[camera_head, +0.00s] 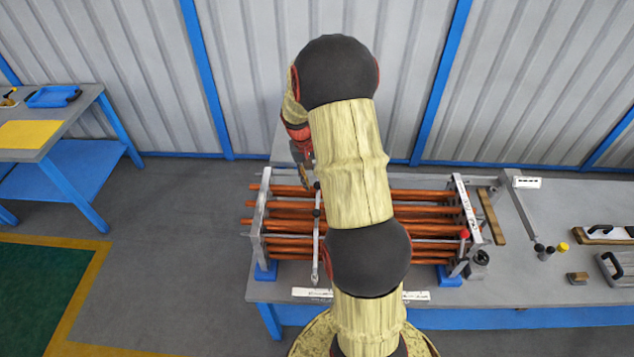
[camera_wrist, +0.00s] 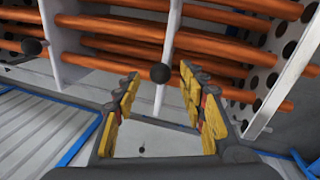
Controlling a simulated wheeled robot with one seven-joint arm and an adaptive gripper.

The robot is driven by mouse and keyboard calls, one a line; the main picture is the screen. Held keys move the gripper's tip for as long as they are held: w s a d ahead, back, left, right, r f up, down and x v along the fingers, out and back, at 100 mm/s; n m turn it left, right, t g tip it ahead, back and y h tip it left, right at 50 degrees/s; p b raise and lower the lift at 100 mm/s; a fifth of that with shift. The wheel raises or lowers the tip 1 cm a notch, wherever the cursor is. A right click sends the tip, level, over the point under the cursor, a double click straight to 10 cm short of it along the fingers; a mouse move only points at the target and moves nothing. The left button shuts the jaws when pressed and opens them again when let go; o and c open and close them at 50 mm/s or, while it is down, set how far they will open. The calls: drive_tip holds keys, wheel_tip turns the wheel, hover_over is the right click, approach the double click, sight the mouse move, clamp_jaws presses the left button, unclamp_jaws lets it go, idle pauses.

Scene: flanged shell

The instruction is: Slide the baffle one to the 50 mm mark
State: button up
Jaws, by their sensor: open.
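A thin grey baffle (camera_head: 317,240) stands upright across the copper tubes (camera_head: 285,207), near the left end plate (camera_head: 262,225). In the wrist view a baffle (camera_wrist: 171,45) with a round black knob (camera_wrist: 160,73) stands between the holed end plate (camera_wrist: 288,75) and another baffle (camera_wrist: 50,40). No label shows which is baffle one. My gripper (camera_wrist: 160,76) is open, with yellow-padded fingers either side of the knob in the picture; contact is not visible. A white scale strip (camera_head: 318,293) lies along the table front, partly hidden by my arm; its marks are unreadable.
The right end plate (camera_head: 466,208) closes the bundle. My arm hides the bundle's middle. Right of it lie a wooden bar (camera_head: 491,215), small knobs (camera_head: 562,247) and handled tools (camera_head: 612,268). A side table (camera_head: 60,128) with a blue tray (camera_head: 52,97) stands at left.

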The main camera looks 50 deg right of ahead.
wheel_tip(320, 180, up, 10)
drive_tip(key=w+a, duration=0.1)
drive_tip(key=shift+a, duration=0.25)
drive_tip(key=shift+w+f, duration=0.15)
idle(0.4)
